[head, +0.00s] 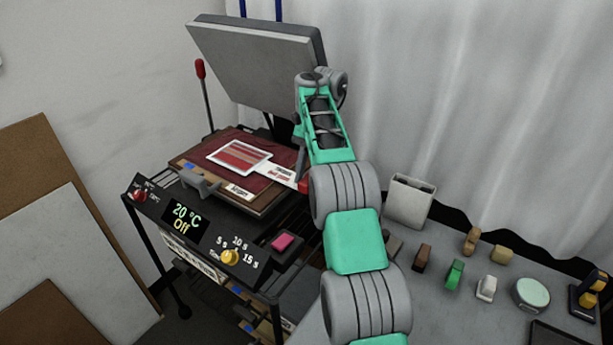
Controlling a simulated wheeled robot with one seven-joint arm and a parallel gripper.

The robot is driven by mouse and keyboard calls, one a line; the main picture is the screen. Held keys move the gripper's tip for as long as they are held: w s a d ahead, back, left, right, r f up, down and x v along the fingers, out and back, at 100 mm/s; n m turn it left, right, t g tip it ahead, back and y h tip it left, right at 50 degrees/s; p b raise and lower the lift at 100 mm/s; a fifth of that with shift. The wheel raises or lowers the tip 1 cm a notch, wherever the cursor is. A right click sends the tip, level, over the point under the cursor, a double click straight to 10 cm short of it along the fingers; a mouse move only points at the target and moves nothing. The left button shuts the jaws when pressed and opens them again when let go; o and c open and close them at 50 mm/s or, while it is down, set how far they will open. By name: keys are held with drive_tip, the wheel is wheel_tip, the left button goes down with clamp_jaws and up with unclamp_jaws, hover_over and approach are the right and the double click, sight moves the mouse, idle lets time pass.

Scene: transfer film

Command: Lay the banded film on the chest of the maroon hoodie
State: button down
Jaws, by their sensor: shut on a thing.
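The banded film (239,157), a pale-bordered sheet with red and light stripes, is over the maroon hoodie (203,150) on the lower plate of the heat press. I cannot tell whether it lies flat on the cloth or hangs just above it. A white strip with small lettering (280,172) runs from its right side toward my gripper (303,182). My gripper points down at the plate's right side and is shut on the film's strip end, as far as I can tell. Its fingertips are mostly hidden by my arm.
The press's grey upper plate (255,62) is raised behind. The control panel (187,222) reads 20 °C and Off. A red-knobbed lever (201,70) stands at left. A grey bench (445,310) at right holds a grey box (409,202) and several small items.

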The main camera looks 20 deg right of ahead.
drive_tip(key=shift+f+b, duration=0.3)
drive_tip(key=shift+f, duration=0.1)
drive_tip(key=c, duration=1)
unclamp_jaws()
drive_tip(key=shift+o, duration=0.2)
drive_tip(key=shift+r, duration=0.2)
drive_tip(key=p+v, duration=0.6)
drive_tip(key=p, duration=0.1)
drive_tip(key=shift+r+p, duration=0.3)
drive_tip(key=shift+r, duration=0.05)
drive_tip(key=shift+w+d+r+p, duration=0.15)
drive_tip(key=shift+d+r+p, duration=0.25)
drive_tip(key=shift+p, duration=0.45)
